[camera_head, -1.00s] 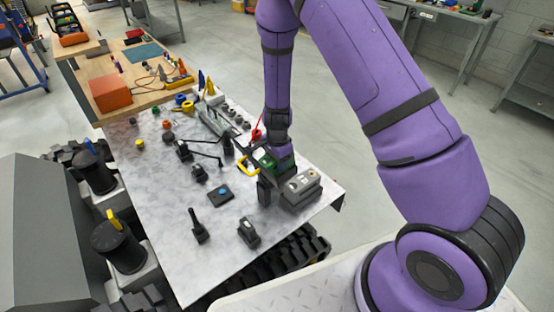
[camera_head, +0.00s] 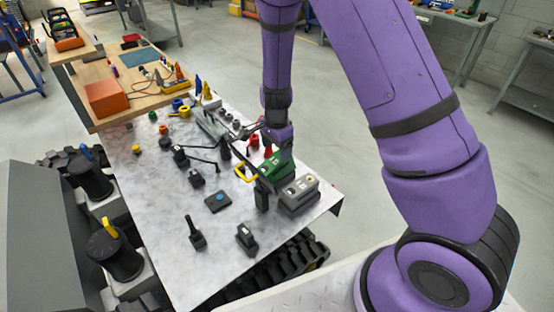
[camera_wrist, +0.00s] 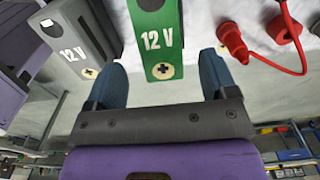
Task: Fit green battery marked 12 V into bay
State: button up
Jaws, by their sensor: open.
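The green battery (camera_head: 279,169), marked 12 V, stands upright-looking on the pale tabletop, beside the grey battery (camera_head: 298,194). In the wrist view, the green battery (camera_wrist: 157,30) shows its white 12 V and a round cross-marked terminal. My gripper (camera_wrist: 162,64) is open. Its two blue-grey fingers lie either side of the green battery's near end in the picture, with visible gaps; I cannot tell the depth between them. The grey battery (camera_wrist: 75,40), also marked 12 V, is left of my left finger. I cannot make out the bay clearly.
A red plug (camera_wrist: 232,40) with a red cable is right of my gripper in the wrist view. A black upright piece (camera_head: 262,195) stands close to the batteries. A yellow handle-like part (camera_head: 245,172) lies to their left. The table's front-left surface is partly clear.

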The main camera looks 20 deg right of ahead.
jog(key=shift+a+r, duration=0.15)
jog(key=shift+r, duration=1.45)
jog(key=s+d+r+n+t+y, duration=0.15)
jog(key=s+r+n, duration=0.35)
jog(key=r, duration=0.7)
jog(key=s+d+r+n+t+y, duration=0.15)
jog(key=s+r, duration=0.45)
jog(key=r, duration=0.6)
jog(key=s+d+r+n+t+h, duration=0.1)
jog(key=s+r+n, duration=0.3)
jog(key=s, duration=0.5)
jog(key=s+d+r+n+t+h, duration=0.1)
jog(key=s+d+r+n+h, duration=0.1)
jog(key=s, duration=0.7)
notch_tip(320, 180, up, 3)
jog(key=shift+s+d+r+n, duration=0.15)
jog(key=shift+d+n, duration=0.3)
jog(key=shift+n, duration=0.5)
jog(key=shift+o, duration=0.4)
